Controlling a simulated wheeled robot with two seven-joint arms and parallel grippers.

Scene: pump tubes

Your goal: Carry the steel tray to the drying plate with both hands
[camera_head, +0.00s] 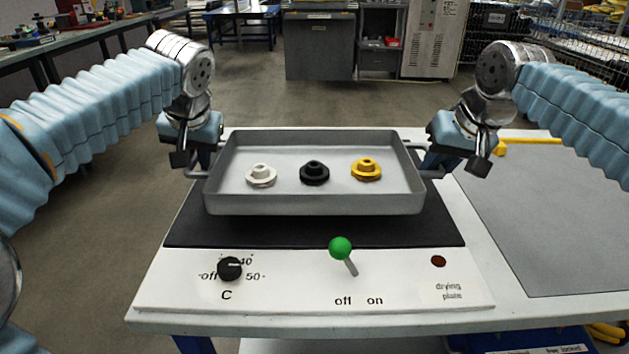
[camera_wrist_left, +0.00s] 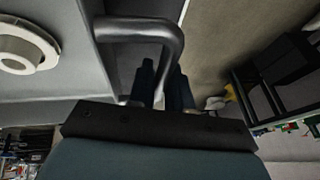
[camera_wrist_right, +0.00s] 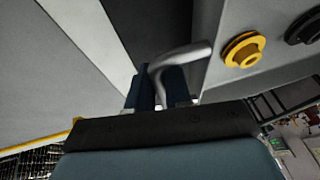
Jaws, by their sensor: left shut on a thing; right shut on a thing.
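The grey steel tray (camera_head: 314,204) is over the black drying plate (camera_head: 312,232) in the head view; I cannot tell whether it touches the plate. In it stand a white part (camera_head: 261,175), a black part (camera_head: 314,173) and a yellow part (camera_head: 366,169) in a row. My left gripper (camera_head: 199,165) is shut on the tray's left handle, which shows in the left wrist view (camera_wrist_left: 150,28). My right gripper (camera_head: 437,165) is shut on the right handle, seen in the right wrist view (camera_wrist_right: 180,58). The tray looks about level.
The drying plate's front panel (camera_head: 312,292) carries a black temperature knob (camera_head: 229,268), a green-tipped lever (camera_head: 341,249) and a dark red lamp (camera_head: 438,261). A grey mat (camera_head: 560,220) covers the table at right and looks clear. A yellow object (camera_head: 525,142) lies at its far edge.

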